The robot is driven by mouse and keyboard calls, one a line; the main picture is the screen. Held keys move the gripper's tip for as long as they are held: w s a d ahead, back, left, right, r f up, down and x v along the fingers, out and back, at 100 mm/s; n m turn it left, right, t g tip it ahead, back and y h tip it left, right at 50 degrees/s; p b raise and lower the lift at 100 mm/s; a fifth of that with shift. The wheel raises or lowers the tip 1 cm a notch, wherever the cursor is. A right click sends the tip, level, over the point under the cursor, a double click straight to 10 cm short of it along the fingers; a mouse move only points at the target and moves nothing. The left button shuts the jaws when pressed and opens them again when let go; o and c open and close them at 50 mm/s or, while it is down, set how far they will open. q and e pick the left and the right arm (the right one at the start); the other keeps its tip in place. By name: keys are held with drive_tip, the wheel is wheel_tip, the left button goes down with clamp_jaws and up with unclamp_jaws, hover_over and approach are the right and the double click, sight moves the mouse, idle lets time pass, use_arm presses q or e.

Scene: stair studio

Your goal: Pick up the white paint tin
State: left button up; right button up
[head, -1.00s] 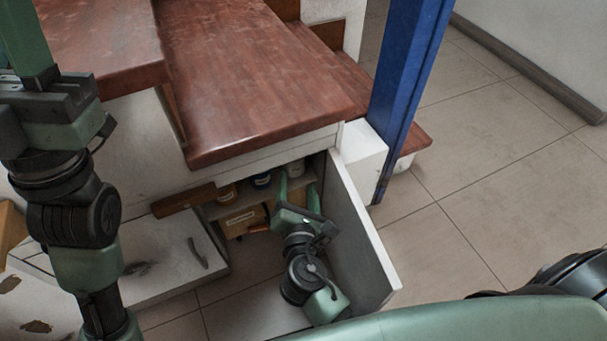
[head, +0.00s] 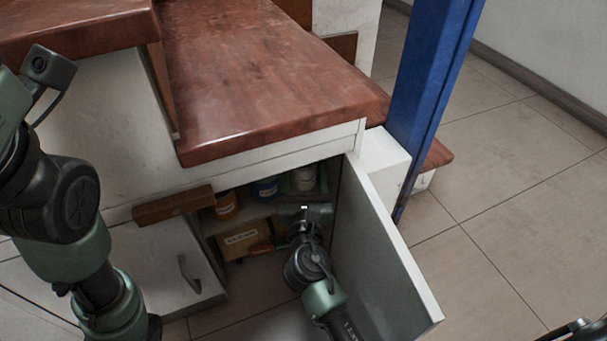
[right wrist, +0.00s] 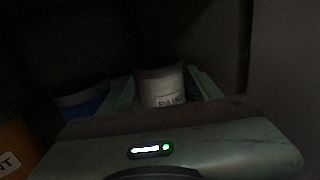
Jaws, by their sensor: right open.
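The white paint tin (head: 304,180) stands on a shelf inside the open cupboard under the stairs. In the right wrist view the white tin (right wrist: 161,88) shows part of a "PAINT" label. My right gripper (head: 305,200) reaches into the cupboard at the tin. In the right wrist view its open fingers (right wrist: 162,82) lie on either side of the tin; I cannot tell whether they touch it. The gripper body hides the tin's lower part. My left arm stands at the left of the head view, its jaws outside the picture.
A blue tin (head: 267,188) and an orange tin (head: 225,205) stand left of the white one. A labelled cardboard box (head: 243,240) sits below. The open cupboard door (head: 385,245) stands close right of my arm. A blue post (head: 425,90) rises beyond it.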

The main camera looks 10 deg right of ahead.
drive_tip(key=shift+w, duration=0.3)
drive_tip(key=c, duration=1.3)
drive_tip(key=shift+r, duration=0.1)
clamp_jaws()
drive_tip(key=shift+r, duration=0.1)
